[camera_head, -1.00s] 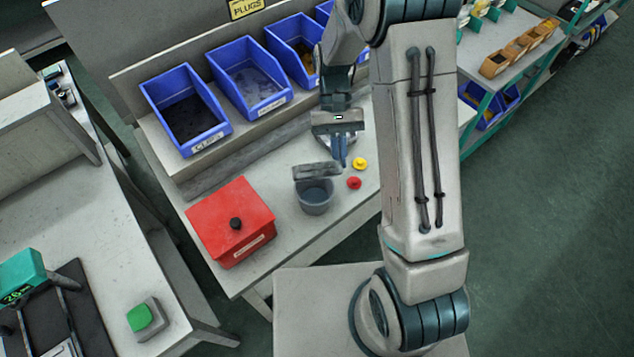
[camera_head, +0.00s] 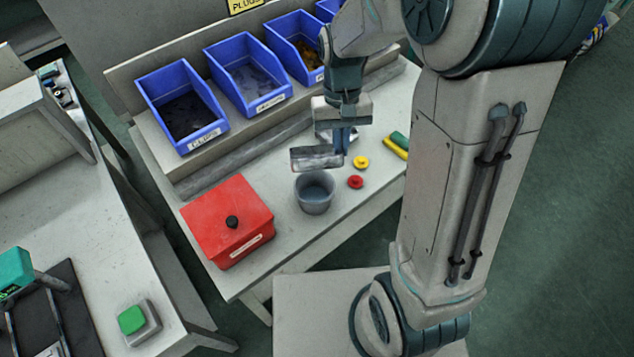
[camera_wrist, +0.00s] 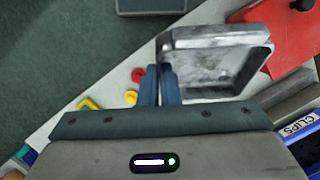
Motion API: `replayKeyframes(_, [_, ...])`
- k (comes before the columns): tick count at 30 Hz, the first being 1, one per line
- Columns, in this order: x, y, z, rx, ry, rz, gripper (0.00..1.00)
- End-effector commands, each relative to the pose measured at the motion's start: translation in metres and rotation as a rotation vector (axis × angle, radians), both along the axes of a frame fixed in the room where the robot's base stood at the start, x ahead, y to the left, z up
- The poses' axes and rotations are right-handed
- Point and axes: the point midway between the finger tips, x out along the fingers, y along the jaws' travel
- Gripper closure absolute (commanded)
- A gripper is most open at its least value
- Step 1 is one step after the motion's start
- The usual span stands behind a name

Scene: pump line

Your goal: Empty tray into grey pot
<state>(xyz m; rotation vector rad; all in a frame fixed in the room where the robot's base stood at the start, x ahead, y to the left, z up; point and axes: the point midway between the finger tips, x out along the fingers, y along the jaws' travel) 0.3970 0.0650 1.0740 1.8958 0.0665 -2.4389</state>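The grey metal tray (camera_head: 317,158) is held just behind and above the grey pot (camera_head: 314,204), tilted, with a broad face toward the head camera. In the wrist view the tray (camera_wrist: 185,39) shows a blotchy grey interior; I cannot tell whether anything lies in it. My gripper (camera_head: 341,146) is shut on the tray's side wall; its fingers (camera_wrist: 161,85) show close together there in the wrist view. The pot stands upright on the bench, its mouth open to view; its contents cannot be made out. The tray seems to hide the pot from the wrist view.
A red box (camera_head: 228,222) with a black knob stands left of the pot. A red knob-like piece (camera_head: 356,182) and a yellow one (camera_head: 361,162) lie right of it. A green and yellow item (camera_head: 396,146) lies farther right. Blue bins (camera_head: 182,107) line the back.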

Motion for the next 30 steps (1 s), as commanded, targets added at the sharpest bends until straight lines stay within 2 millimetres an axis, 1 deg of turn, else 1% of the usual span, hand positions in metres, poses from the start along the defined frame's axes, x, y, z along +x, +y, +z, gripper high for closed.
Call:
replayKeyframes(10, [0.0,0.0,0.008,0.013,-0.179,-0.001,1.0])
replayKeyframes(17, [0.0,0.0,0.012,0.016,-0.238,0.0,1.0])
replayKeyframes(24, [0.0,0.0,0.018,0.027,-0.386,0.001,1.0])
replayKeyframes(30, [0.0,0.0,0.023,0.03,-0.44,0.0,1.0])
